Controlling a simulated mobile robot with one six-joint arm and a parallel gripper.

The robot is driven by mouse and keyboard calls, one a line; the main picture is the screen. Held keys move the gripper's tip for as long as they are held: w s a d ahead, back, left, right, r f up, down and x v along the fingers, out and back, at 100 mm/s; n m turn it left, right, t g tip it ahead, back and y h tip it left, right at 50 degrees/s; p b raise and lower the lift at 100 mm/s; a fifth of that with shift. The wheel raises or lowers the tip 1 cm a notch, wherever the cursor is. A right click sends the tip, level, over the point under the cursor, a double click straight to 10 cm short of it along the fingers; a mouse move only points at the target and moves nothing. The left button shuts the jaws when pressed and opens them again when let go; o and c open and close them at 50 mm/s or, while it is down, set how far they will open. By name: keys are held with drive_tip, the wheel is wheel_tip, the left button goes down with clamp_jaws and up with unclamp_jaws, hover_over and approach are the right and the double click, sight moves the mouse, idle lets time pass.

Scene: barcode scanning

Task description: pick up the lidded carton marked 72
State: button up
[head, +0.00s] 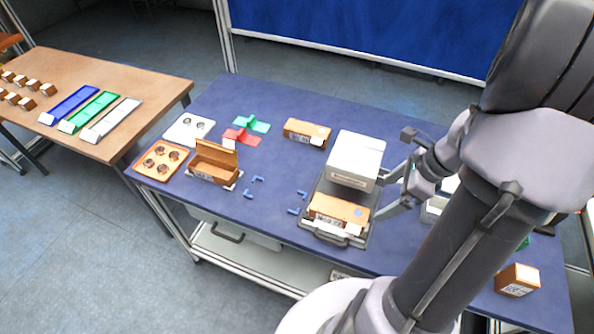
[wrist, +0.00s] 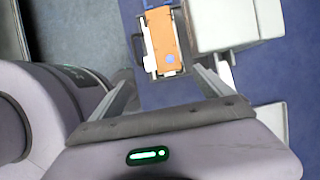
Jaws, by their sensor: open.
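A brown lidded carton (head: 338,208) with a blue round mark and white labels lies on the dark plate of a scanner. It also shows in the wrist view (wrist: 162,38), ahead of the jaws. A second closed carton (head: 306,133) lies at the back of the blue table, and a third (head: 517,280) stands at the right front. The numbers on their labels are too small to read. My gripper (head: 377,194) is open and empty, to the right of the scanner; its fingers also show in the wrist view (wrist: 174,78). It appears apart from the carton.
The scanner's pale box-shaped head (head: 356,158) stands just behind the plate carton, close to my fingers. An open carton (head: 213,162), an orange tray (head: 161,159) and small blue brackets (head: 257,180) lie further left. A brown side table (head: 130,128) stands at far left.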

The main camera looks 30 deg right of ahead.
drive_tip(key=b, duration=0.2)
approach(351, 218)
drive_tip(key=b+x, duration=0.5)
drive_tip(key=x, duration=0.5)
drive_tip(key=shift+d+f, duration=0.1)
drive_tip(key=shift+c, duration=0.4)
drive_tip(key=c, duration=0.9)
drive_tip(key=shift+c, duration=0.2)
drive_tip(key=shift+r, duration=0.2)
